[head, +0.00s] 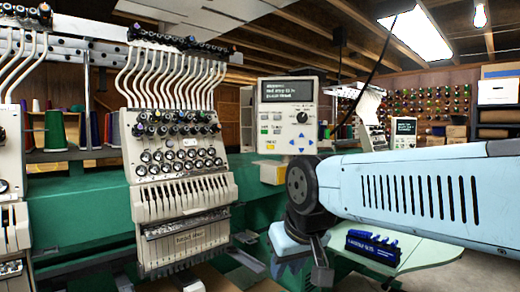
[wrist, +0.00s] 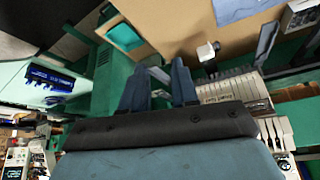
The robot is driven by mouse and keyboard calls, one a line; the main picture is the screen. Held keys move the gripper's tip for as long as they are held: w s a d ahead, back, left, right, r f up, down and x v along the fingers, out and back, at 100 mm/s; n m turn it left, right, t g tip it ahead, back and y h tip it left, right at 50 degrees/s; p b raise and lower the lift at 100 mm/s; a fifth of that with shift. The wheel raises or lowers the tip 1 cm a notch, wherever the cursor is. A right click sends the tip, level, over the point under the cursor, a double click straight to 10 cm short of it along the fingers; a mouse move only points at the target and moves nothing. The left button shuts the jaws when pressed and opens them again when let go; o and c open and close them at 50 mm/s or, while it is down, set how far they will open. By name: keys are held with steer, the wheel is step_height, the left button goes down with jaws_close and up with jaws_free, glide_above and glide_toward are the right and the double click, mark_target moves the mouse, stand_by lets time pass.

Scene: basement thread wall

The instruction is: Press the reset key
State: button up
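The control panel (head: 288,115) is a pale box with a lit text screen (head: 287,91), standing upright behind the green machine beam. Its face carries a dark round knob (head: 302,117), blue arrow keys (head: 302,140), several small pale and green keys, and a yellow key (head: 277,147). The key labels are too small to read, so I cannot tell which is the reset key. My gripper hangs low and in front of the panel, apart from it. In the wrist view my gripper (wrist: 162,78) has its two blue-grey fingers apart, with nothing between them.
An embroidery head (head: 178,165) with many needles and white thread tubes stands left of the panel. A thread rack (head: 430,100) covers the back wall. A dark cable hangs right of the panel.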

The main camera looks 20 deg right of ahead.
jaws_close()
stand_by(1.2)
